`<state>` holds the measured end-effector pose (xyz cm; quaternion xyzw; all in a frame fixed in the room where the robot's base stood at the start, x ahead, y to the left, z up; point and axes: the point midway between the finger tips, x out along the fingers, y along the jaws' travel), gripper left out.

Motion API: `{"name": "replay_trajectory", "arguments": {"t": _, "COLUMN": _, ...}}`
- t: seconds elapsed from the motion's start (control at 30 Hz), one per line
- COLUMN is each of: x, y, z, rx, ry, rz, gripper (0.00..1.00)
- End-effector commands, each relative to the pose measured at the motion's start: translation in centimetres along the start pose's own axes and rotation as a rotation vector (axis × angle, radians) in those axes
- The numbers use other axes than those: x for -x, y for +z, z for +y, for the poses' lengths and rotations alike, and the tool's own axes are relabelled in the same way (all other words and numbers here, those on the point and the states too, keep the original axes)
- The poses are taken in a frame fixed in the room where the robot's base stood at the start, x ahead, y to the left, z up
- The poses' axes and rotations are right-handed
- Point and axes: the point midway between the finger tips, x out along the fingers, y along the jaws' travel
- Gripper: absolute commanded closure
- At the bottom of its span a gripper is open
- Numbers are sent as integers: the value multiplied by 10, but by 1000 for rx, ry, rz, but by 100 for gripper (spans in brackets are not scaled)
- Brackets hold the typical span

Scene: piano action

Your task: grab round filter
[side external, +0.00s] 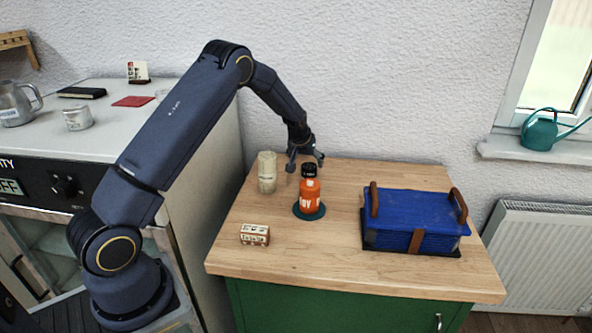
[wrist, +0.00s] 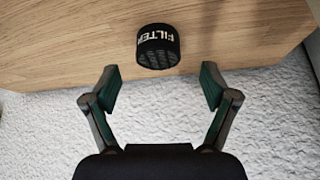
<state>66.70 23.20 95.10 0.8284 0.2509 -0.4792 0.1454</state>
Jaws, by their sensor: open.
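The round filter (wrist: 158,47) is a short black cylinder with pale "FILTER" lettering and a mesh face. In the wrist view it lies on the wooden counter near its back edge, ahead of and between my fingers. It also shows in the side external view as a small black cylinder (side external: 309,171) behind the orange canister. My gripper (wrist: 161,87) is open and empty, its two dark green pads spread wider than the filter. In the side external view my gripper (side external: 305,160) hangs just above and behind the filter, close to the wall. Whether it touches the filter cannot be told there.
An orange canister (side external: 309,198) stands on a dark green round mat (side external: 297,212). A cream cylinder (side external: 267,172) stands to its left, and a small labelled block (side external: 255,235) lies in front. A blue box with brown handles (side external: 415,215) fills the counter's right. The textured wall is close behind.

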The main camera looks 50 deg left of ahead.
Motion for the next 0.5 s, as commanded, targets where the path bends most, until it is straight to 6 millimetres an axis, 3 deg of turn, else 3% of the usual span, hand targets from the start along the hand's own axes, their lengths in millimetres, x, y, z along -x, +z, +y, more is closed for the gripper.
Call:
{"name": "replay_trajectory", "arguments": {"t": 0.23, "x": -39, "y": -2, "z": 2, "rx": 1, "ry": -2, "rz": -2, "gripper": 15}}
{"name": "replay_trajectory", "arguments": {"t": 0.5, "x": -47, "y": -3, "z": 2, "rx": 0, "ry": 0, "rz": -1, "gripper": 15}}
